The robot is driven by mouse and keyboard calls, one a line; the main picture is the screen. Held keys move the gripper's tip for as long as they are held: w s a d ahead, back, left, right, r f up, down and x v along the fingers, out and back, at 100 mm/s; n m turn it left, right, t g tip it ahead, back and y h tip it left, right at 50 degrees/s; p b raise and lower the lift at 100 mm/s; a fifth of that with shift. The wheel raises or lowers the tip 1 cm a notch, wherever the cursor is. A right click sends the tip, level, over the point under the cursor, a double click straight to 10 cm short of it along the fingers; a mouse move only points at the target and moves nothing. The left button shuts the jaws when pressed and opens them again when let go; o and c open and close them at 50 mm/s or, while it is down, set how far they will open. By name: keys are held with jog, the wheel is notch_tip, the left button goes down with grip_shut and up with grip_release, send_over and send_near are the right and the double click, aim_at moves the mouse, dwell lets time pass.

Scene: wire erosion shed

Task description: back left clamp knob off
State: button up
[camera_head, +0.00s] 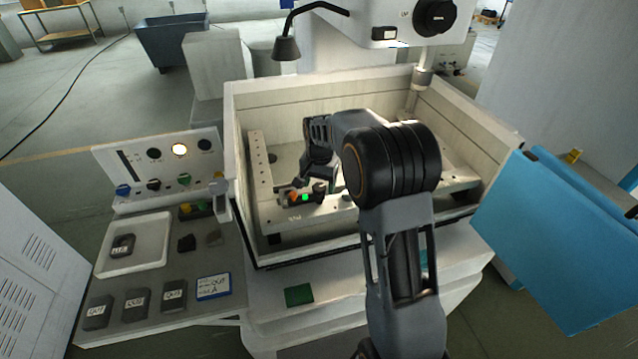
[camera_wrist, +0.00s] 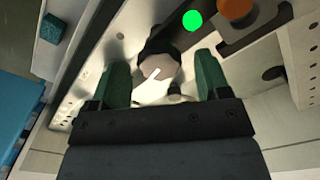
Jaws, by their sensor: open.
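My gripper (camera_head: 308,184) is low over the rail inside the machine tub, with the arm in front of part of it. In the wrist view its two green-tipped fingers (camera_wrist: 162,72) are apart. A round knob (camera_wrist: 158,64) with a dark rim, grey face and white mark lies in the gap between the fingertips. I cannot tell whether either finger touches it. A lit green spot (camera_wrist: 192,20) and an orange round part (camera_wrist: 238,8) are beside the knob; the green light (camera_head: 305,198) also shows in the head view. Which clamp the knob belongs to is unclear.
The tub's pale wall (camera_head: 240,170) surrounds the work area, and the machine head (camera_head: 395,25) hangs above. A control panel (camera_head: 160,160) and white tray (camera_head: 155,225) are at left. A blue panel (camera_head: 545,235) stands at right. A small green block (camera_head: 299,295) lies in front.

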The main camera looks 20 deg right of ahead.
jog(key=shift+f, duration=0.45)
jog(key=c, duration=0.9)
jog(key=shift+c, duration=0.2)
